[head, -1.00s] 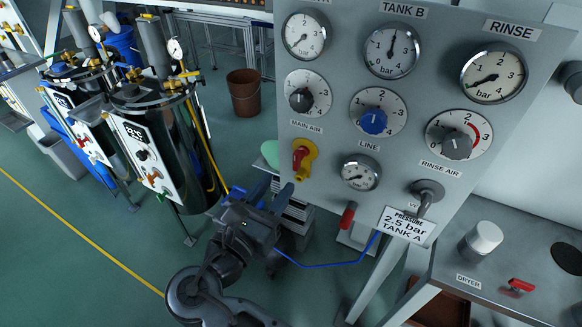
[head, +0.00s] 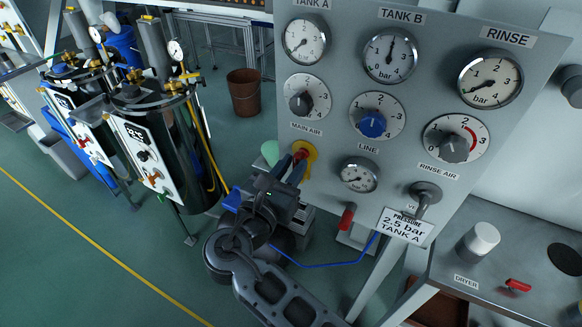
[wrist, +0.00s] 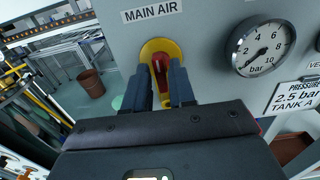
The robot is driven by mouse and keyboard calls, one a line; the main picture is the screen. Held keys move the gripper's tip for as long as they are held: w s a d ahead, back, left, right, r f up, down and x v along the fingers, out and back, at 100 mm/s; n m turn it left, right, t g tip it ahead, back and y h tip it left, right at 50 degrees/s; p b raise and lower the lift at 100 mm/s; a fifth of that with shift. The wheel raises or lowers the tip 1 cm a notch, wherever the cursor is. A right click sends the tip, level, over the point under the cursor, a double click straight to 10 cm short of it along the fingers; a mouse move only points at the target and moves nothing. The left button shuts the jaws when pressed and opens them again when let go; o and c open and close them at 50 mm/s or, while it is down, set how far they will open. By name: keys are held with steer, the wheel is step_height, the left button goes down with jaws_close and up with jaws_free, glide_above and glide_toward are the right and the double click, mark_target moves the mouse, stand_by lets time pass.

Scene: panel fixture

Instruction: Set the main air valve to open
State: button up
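The main air valve has a red handle (wrist: 160,64) on a round yellow plate (wrist: 150,48), under the MAIN AIR label (wrist: 152,11). In the wrist view the handle looks roughly upright, its lower part between my fingers. In the head view the yellow plate (head: 309,153) shows, with the handle partly hidden by my gripper (head: 294,172). In the wrist view my gripper (wrist: 162,82) is open, one finger on each side of the handle. Whether either finger touches it is unclear. The LINE gauge (wrist: 262,48) right of the valve has its needle near zero.
The panel carries several gauges and knobs, including a blue knob (head: 372,124). Below hang a red-handled valve (head: 347,216) and a pressure card (head: 406,224). A dryer bench (head: 500,262) stands at right, black tanks (head: 168,150) at left.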

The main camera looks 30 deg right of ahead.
jaws_close()
steer(key=shift+m, duration=0.3)
steer(key=shift+s+d+f+m+b, duration=0.15)
steer(key=shift+m+b, duration=1.4)
steer(key=shift+m, duration=1.3)
steer(key=shift+a+f+m+b, duration=0.1)
steer(key=shift+m+b, duration=1.4)
steer(key=shift+m, duration=1.4)
steer(key=shift+s+d+f+m+b, duration=0.15)
steer(key=shift+m+b, duration=1.4)
steer(key=shift+m, duration=1.3)
steer(key=shift+o, duration=1.5)
jaws_free()
steer(key=shift+w+r, duration=0.1)
steer(key=shift+a, duration=0.1)
